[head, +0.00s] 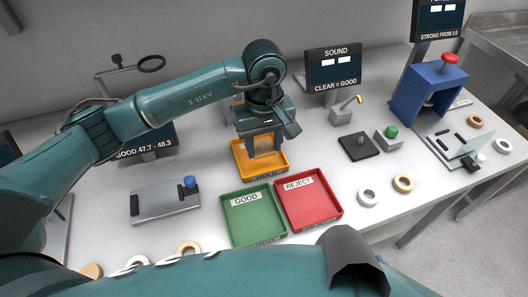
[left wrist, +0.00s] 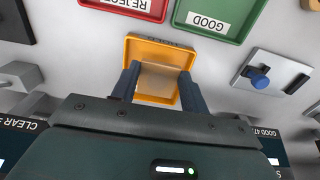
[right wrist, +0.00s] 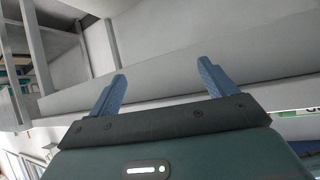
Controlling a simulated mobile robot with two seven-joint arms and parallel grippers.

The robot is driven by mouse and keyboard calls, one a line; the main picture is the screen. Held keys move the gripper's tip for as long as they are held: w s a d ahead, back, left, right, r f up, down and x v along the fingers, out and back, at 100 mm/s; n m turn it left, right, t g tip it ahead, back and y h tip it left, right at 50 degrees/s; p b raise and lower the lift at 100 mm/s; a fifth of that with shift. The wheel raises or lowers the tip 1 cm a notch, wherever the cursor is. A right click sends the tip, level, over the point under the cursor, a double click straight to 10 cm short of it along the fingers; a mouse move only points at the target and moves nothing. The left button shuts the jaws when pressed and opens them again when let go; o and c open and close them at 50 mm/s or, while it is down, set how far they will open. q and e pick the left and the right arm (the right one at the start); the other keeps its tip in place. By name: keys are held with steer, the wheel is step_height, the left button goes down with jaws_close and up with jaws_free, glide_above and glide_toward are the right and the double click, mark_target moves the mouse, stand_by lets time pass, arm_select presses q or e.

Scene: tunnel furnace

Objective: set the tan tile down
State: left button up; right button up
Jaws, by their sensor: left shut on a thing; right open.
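The tan tile (head: 264,144) is between the fingers of my left gripper (head: 264,146), which is shut on it. The tile is over the yellow tray marked HOLD (head: 280,170). In the left wrist view the tile (left wrist: 157,80) stands between the two blue fingers, with the yellow tray (left wrist: 160,45) around it. I cannot tell whether the tile touches the tray floor. My right gripper (right wrist: 162,85) is open and empty in the right wrist view, away from the trays.
A green GOOD tray (head: 254,218) and a red REJECT tray (head: 310,200) stand in front of the yellow tray. A grey gauge plate (head: 165,203) lies left. A SOUND sign (head: 333,67) stands behind. Several rings (head: 403,183) lie to the right.

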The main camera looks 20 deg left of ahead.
mark_target(264, 154)
arm_select(q)
step_height(264, 154, down, 6)
steer(key=shift+r+p, duration=0.1)
steer(key=shift+p, duration=0.35)
steer(key=shift+f+b, duration=0.3)
steer(key=shift+f, duration=0.05)
steer(key=o, duration=1.1)
steer(key=shift+r, duration=0.1)
steer(key=shift+c, duration=0.2)
steer(key=shift+r, duration=0.1)
step_height(264, 154, up, 12)
steer(key=shift+r+b, duration=0.1)
steer(key=shift+b, duration=0.7)
